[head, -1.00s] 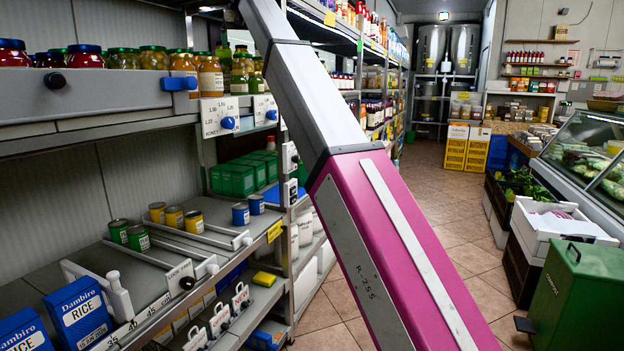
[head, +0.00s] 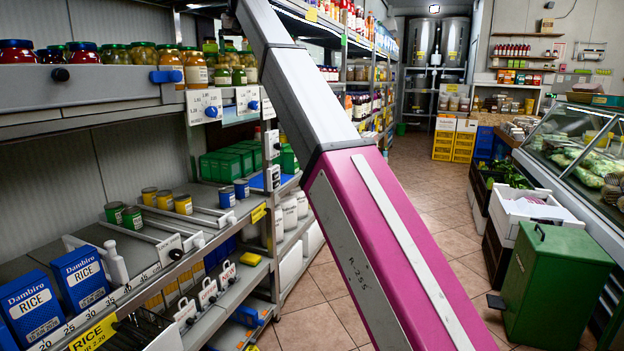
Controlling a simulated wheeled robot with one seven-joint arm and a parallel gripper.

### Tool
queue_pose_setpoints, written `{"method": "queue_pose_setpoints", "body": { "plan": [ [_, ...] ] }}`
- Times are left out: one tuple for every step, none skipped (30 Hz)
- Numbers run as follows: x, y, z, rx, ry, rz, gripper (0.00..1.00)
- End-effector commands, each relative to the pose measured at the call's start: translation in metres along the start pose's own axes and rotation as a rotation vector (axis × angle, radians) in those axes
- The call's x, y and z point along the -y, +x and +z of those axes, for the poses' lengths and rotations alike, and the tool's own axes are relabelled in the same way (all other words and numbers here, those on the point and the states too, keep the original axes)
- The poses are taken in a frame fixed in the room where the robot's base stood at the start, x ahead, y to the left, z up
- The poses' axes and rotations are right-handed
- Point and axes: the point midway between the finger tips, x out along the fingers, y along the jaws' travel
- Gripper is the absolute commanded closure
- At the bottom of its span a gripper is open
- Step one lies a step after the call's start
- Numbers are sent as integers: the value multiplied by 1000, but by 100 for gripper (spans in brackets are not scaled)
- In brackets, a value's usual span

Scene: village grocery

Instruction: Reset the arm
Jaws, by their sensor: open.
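My arm crosses the head view from the bottom right up to the top left, with a magenta lower link and a grey upper link. The end of the arm runs out of the picture at the top. My gripper is not in view, and I cannot see whether it holds anything.
Shelves on the left hold jars (head: 140,54), cans (head: 183,204) and blue rice boxes (head: 84,279). A green bin (head: 556,285), a white crate (head: 541,210) and a glass display case (head: 580,150) stand on the right. The tiled aisle (head: 425,190) between is clear.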

Motion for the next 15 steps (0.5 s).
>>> {"method": "queue_pose_setpoints", "body": {
  "plan": [
    [-4,10,4,4,3,2,7],
    [-6,16,4,6,5,3,7],
    [-9,24,6,8,7,4,7],
    [-12,32,7,11,9,5,7],
    [-15,38,9,13,11,7,7],
    [-18,48,11,16,14,8,7],
    [-21,56,13,19,16,9,7],
    [-24,64,15,23,18,11,7],
    [-29,76,18,27,22,13,7],
    [-33,84,21,29,24,14,7],
    [-38,95,24,33,28,16,7],
    [-44,110,29,40,32,19,7],
    [-48,122,33,44,36,20,7],
    [-54,136,38,50,40,23,7],
    [-63,155,45,56,46,26,7]
  ]
}}
